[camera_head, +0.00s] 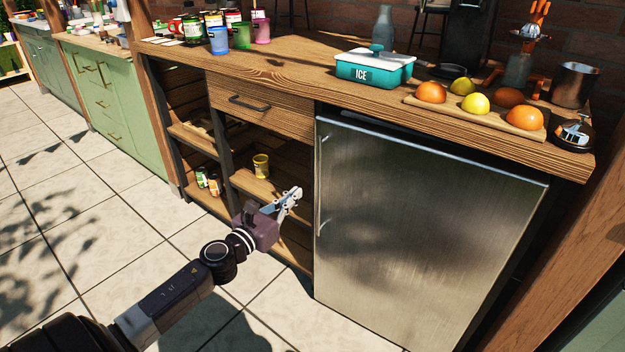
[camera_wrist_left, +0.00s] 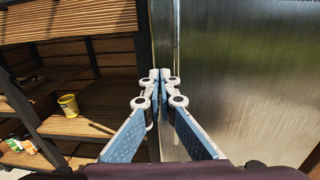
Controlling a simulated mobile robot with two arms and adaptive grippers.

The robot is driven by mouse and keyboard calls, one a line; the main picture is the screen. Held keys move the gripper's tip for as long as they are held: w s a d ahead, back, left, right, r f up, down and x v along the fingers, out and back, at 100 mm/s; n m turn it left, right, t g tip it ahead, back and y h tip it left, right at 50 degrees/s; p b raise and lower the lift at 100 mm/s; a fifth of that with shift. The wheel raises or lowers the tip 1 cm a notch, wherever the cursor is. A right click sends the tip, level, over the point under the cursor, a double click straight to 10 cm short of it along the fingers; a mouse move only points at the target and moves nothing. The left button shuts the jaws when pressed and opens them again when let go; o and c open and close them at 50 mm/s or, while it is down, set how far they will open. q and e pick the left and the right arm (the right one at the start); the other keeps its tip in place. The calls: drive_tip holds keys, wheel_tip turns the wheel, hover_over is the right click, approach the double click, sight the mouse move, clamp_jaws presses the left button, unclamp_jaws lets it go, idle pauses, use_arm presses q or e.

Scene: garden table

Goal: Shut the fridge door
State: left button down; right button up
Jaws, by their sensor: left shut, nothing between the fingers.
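The fridge door (camera_head: 420,230) is a brushed-steel panel under the right part of the wooden counter, with a slim upright handle (camera_head: 322,185) along its left edge. It stands at or very near the front of its recess; I cannot tell whether a small gap remains. My left gripper (camera_head: 294,194) is shut and empty, in front of the open shelves just left of the door's handle edge. In the left wrist view the shut fingertips (camera_wrist_left: 160,76) point toward the door's left edge, with the steel door (camera_wrist_left: 240,80) to their right. Contact is not clear. My right gripper is not in view.
Open shelves (camera_head: 275,190) left of the fridge hold a yellow tin (camera_head: 261,166) and small jars (camera_head: 208,181). The counter carries a teal ice box (camera_head: 374,70), a fruit board (camera_head: 480,118) and cups (camera_head: 241,35). The tiled floor (camera_head: 110,215) in front is clear.

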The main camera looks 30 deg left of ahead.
use_arm(q)
drive_tip(key=w, duration=0.9)
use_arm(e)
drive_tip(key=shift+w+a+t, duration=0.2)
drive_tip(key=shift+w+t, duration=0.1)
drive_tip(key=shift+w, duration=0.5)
use_arm(q)
drive_tip(key=shift+b, duration=0.3)
